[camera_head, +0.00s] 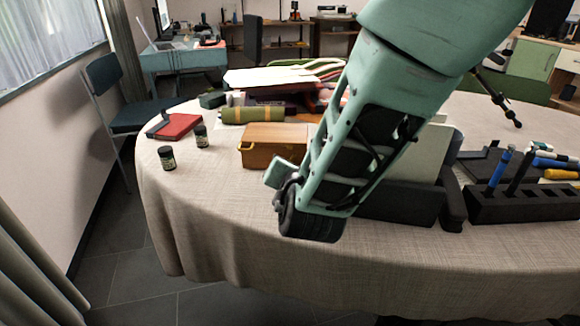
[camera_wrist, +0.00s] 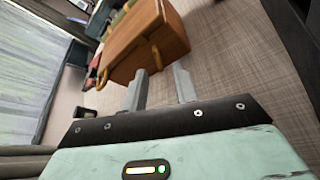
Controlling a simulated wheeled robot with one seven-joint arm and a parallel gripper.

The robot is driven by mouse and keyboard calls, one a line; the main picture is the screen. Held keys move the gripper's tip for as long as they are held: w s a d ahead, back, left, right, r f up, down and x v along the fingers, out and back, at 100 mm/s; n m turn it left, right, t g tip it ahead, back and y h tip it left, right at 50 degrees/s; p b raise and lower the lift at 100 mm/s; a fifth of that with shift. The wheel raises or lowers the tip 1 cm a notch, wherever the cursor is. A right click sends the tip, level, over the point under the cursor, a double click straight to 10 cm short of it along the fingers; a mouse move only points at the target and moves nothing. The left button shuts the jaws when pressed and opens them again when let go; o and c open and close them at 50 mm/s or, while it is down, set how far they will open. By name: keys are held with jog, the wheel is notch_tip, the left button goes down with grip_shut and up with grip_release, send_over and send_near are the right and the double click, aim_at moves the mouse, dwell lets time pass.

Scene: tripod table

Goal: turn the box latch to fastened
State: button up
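The wooden box (camera_head: 274,138) sits on the cloth-covered table, its lid down. In the wrist view the box (camera_wrist: 140,42) is just beyond my fingertips. A brass-coloured piece (camera_wrist: 156,57), seemingly the latch, is on the near face, between and just past the fingertips; I cannot tell its turn. A brass handle (camera_head: 247,147) is on the box's left end. My gripper (camera_wrist: 160,68) is open, with nothing between its two grey fingers and no clear contact with the box. In the head view my arm hides the right part of the box and most of the gripper.
Two small dark jars (camera_head: 167,158) and a red book (camera_head: 174,127) stand left of the box. A green cylinder (camera_head: 247,115) lies behind it. A black holder with pens (camera_head: 525,203) is at the right. The table (camera_head: 215,215) is bare in front of the box.

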jog(key=shift+x, duration=1.15)
jog(key=shift+s, duration=0.1)
grip_shut()
jog(key=shift+r+p, duration=0.15)
jog(key=shift+p, duration=0.25)
jog(key=shift+a+r+n+h+p, duration=0.1)
jog(key=shift+n+h+p, duration=0.7)
jog(key=shift+n+p, duration=0.35)
jog(key=shift+n+g+h+p, duration=0.3)
jog(key=shift+n+h+p, duration=0.45)
jog(key=shift+p, duration=0.5)
jog(key=shift+f, duration=0.2)
